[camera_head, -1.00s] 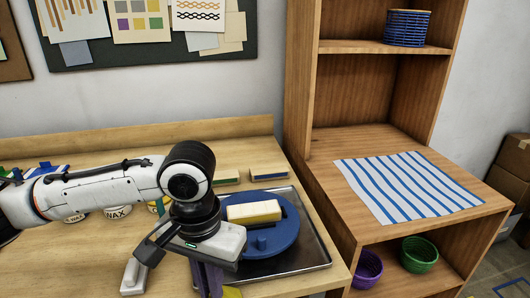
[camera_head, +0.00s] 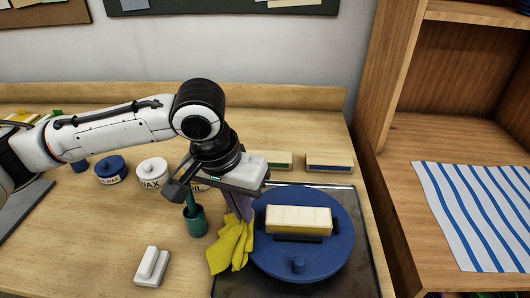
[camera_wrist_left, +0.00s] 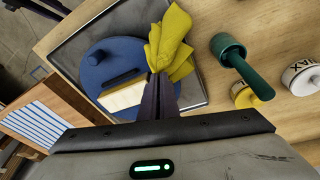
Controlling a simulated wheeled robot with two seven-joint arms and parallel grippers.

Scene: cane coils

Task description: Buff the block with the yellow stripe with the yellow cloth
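The block with the yellow stripe (camera_head: 299,220) is cream on top with a yellow front face. It lies on a blue round turntable (camera_head: 335,258); it also shows in the left wrist view (camera_wrist_left: 122,97). My left gripper (camera_head: 240,208) is at the left edge of the turntable, its fingers (camera_wrist_left: 160,92) pointing down and closed together. They hold the yellow cloth (camera_head: 230,246), which hangs below them; it fans out past the fingertips in the left wrist view (camera_wrist_left: 172,42). The cloth appears apart from the block. My right gripper is not in view.
The turntable stands in a dark metal tray (camera_head: 368,280). A green cup with a handle (camera_head: 197,222) and a white block-shaped tool (camera_head: 152,266) are left of it. Wax tins (camera_head: 152,172) and two striped blocks (camera_head: 329,162) stand behind. A wooden shelf (camera_head: 395,180) is at right.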

